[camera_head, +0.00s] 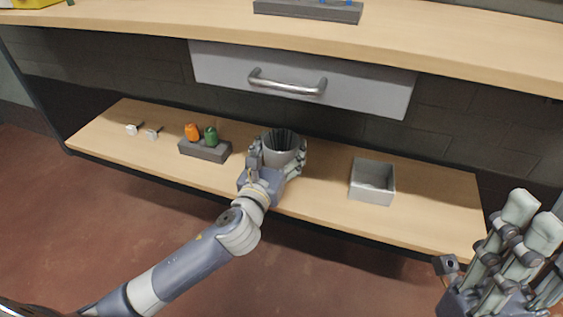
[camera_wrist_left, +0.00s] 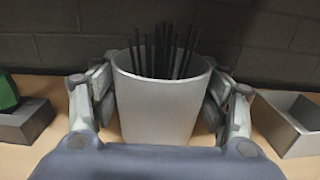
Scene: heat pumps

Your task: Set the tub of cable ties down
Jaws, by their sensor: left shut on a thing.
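The tub of cable ties (camera_head: 283,157) is a light grey round tub with dark ties standing up in it. It is upright at the lower shelf, between the dark block and the square box. My left gripper (camera_head: 279,160) is shut around its sides. In the left wrist view the tub (camera_wrist_left: 158,112) stands between the fingers of my left gripper (camera_wrist_left: 160,105). I cannot tell whether its base touches the shelf. My right gripper (camera_head: 530,225) is at the lower right, away from the tub, with its fingers extended and nothing seen in it.
A dark block (camera_head: 205,150) with an orange and a green piece is left of the tub. An open grey box (camera_head: 372,181) is to its right. Small white pieces (camera_head: 133,128) lie at far left. A drawer (camera_head: 300,80) hangs above the shelf (camera_head: 430,205), under the worktop (camera_head: 420,40).

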